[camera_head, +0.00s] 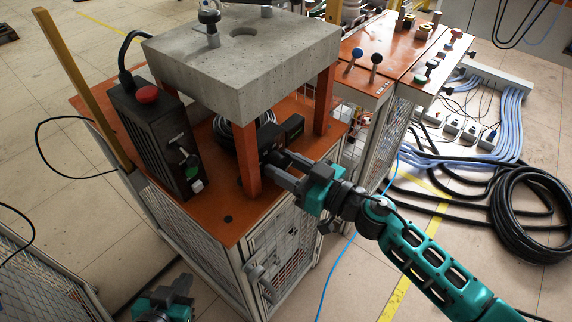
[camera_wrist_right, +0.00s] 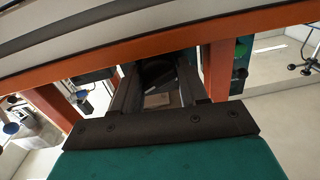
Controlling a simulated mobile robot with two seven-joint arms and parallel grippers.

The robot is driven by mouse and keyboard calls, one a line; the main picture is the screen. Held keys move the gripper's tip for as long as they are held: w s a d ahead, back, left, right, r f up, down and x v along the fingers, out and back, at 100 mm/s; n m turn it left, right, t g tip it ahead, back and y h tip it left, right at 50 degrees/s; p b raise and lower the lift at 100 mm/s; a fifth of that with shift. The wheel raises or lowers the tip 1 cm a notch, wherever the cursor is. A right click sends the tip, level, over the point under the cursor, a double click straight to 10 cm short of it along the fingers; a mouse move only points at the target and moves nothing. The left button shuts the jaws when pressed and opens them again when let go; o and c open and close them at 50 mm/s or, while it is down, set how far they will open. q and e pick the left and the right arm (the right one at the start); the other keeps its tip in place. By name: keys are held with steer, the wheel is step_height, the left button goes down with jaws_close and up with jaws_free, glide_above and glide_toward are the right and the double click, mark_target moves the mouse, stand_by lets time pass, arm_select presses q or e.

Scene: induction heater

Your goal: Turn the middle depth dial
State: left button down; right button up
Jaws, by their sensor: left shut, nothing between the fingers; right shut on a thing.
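My right gripper (camera_head: 281,169) reaches under the concrete slab, beside the front orange post. It is shut on a dark round knob, apparently the middle depth dial, which is mostly hidden by the fingers in the head view. In the right wrist view the dial (camera_wrist_right: 157,72) shows as a dark shape between the two fingers of the gripper (camera_wrist_right: 155,85). A black boxy unit (camera_head: 293,128) sits just behind the fingertips. My left gripper (camera_head: 180,288) is low at the bottom edge of the head view, shut and empty, away from the dial.
The concrete slab (camera_head: 240,60) stands on orange posts (camera_head: 246,160) close around my right gripper. A black control box (camera_head: 155,135) with a red button is at the left. Levers (camera_head: 375,60) stand on the table at the right. Coiled black cables (camera_head: 515,215) lie on the floor.

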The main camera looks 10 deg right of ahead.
steer(key=shift+c, duration=0.2)
steer(key=shift+r, duration=0.1)
steer(key=n+p, duration=0.2)
steer(key=shift+r+n, duration=0.1)
steer(key=shift+n, duration=0.3)
steer(key=shift+n+p, duration=0.45)
steer(key=shift+n, duration=1.45)
steer(key=shift+w, duration=0.1)
steer(key=o, duration=1)
